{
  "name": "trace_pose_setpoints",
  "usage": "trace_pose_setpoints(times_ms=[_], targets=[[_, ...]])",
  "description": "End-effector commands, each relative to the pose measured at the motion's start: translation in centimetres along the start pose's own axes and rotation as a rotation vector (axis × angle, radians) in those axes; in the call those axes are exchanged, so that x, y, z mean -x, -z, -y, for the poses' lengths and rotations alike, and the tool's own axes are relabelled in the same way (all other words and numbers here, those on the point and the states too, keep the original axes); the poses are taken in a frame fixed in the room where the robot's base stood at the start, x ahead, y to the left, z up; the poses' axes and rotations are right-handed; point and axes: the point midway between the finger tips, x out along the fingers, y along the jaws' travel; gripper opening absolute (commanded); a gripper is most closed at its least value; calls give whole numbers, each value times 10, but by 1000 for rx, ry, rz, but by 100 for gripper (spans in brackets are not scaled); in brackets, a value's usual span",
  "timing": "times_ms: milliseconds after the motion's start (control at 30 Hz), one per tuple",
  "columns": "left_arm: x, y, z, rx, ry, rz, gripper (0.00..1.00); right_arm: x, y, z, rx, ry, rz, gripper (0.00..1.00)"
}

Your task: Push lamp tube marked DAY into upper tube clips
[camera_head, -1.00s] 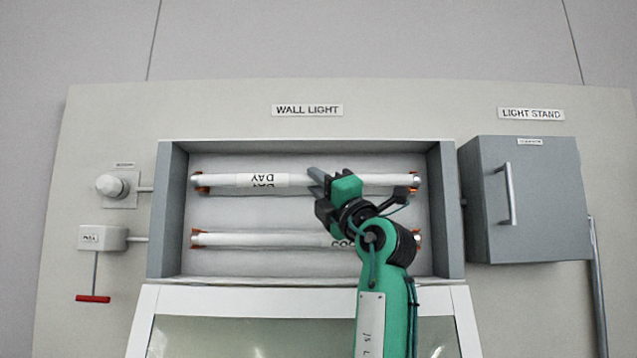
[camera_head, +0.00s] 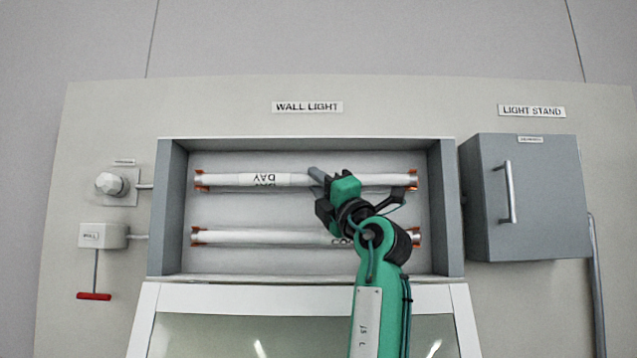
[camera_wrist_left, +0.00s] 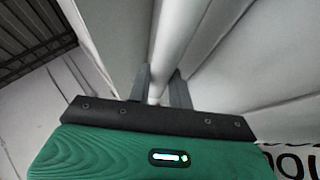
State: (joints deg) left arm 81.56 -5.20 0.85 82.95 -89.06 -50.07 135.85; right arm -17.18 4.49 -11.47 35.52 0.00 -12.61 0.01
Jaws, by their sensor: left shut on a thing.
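The white lamp tube marked DAY (camera_head: 225,180) lies level across the upper part of the wall light box, its label upside down. Orange upper tube clips show at its left end (camera_head: 201,180) and right end (camera_head: 412,179), above and below the tube. I cannot tell whether it is fully seated. My left gripper (camera_head: 319,178) is shut on the tube right of the label. In the left wrist view the tube (camera_wrist_left: 172,40) runs between the two grey fingers (camera_wrist_left: 158,88). My right gripper is not in view.
A second tube (camera_head: 270,237) sits in the lower clips, partly behind my left arm. The grey box walls (camera_head: 166,210) surround both tubes. An open glazed cover (camera_head: 230,297) hangs below. A grey cabinet (camera_head: 540,200) stands right; a knob (camera_head: 110,184) and red-handled lever (camera_head: 94,296) are left.

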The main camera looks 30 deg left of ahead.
Motion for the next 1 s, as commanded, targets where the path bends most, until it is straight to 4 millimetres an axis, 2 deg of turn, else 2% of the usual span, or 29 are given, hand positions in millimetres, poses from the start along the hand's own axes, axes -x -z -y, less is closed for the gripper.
trace_pose_setpoints(times_ms=[200, 233, 333, 367, 633, 733, 867, 1000], targets=[[-1, 0, 0, 0, 0, 1, 0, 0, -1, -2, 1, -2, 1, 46], [-1, 0, 0, 0, 0, 1, 24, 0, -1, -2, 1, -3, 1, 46], [-1, 0, 0, 0, 0, 1, 44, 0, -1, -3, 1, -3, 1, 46], [-1, 0, 0, 0, 0, 1, 46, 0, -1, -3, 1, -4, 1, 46], [1, 0, 0, 0, 0, 0, 46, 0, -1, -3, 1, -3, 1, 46], [8, 0, 2, 0, 1, 1, 46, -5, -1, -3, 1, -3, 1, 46], [29, 1, 4, 1, 0, 2, 46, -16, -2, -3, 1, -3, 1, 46], [62, 1, 5, 2, 1, 3, 46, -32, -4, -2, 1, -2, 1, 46]])
